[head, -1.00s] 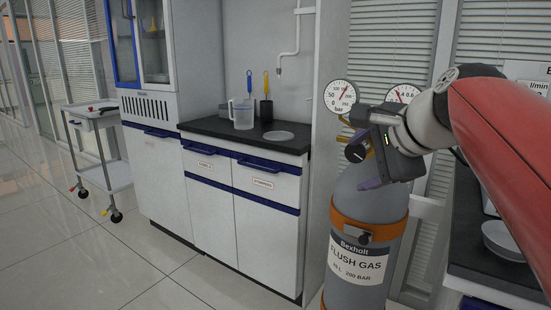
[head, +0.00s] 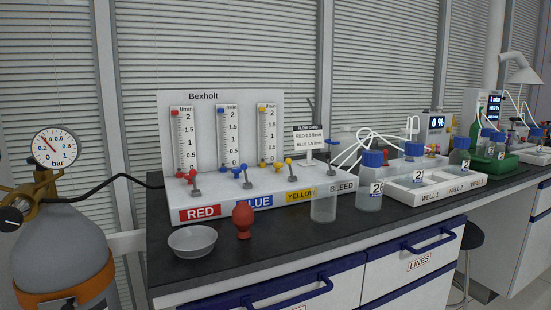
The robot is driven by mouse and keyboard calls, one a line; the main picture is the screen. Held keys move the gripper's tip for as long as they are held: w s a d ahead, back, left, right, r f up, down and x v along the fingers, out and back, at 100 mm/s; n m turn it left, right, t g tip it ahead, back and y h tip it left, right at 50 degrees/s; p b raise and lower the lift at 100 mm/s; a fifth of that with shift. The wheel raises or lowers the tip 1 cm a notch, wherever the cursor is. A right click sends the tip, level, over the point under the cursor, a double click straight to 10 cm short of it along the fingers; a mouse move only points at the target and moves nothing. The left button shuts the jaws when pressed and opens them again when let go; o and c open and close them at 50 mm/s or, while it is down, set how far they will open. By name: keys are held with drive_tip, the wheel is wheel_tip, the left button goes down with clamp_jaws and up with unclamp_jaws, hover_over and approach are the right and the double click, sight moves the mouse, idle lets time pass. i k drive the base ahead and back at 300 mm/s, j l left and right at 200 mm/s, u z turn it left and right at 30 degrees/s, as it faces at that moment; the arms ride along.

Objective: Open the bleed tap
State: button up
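The bleed tap (head: 332,155) stands at the right end of the white flow panel base, above the BLEED label (head: 343,187). It has a grey stem and a small blue handle on top; its exact setting is too small to tell. To its left on the base are the yellow tap (head: 288,169), the blue tap (head: 243,179) and the red tap (head: 193,182). My gripper is not in view now.
A clear beaker (head: 323,206) stands in front of the BLEED end, beside a blue-capped bottle (head: 370,185). A red bulb (head: 243,220) and a grey dish (head: 193,241) are near the bench front edge. A gas cylinder (head: 62,255) with a gauge (head: 55,147) stands left of the bench.

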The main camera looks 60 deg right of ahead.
sight(327, 157)
drive_tip(key=z, duration=2.3)
drive_tip(key=i+l, duration=0.1)
drive_tip(key=l, duration=0.3)
drive_tip(key=i+l, duration=0.1)
drive_tip(key=l, duration=0.3)
drive_tip(key=i+l, duration=0.1)
drive_tip(key=l, duration=0.3)
drive_tip(key=i+l, duration=0.1)
drive_tip(key=l, duration=0.3)
drive_tip(key=l+u, duration=0.15)
drive_tip(key=u, duration=1.4)
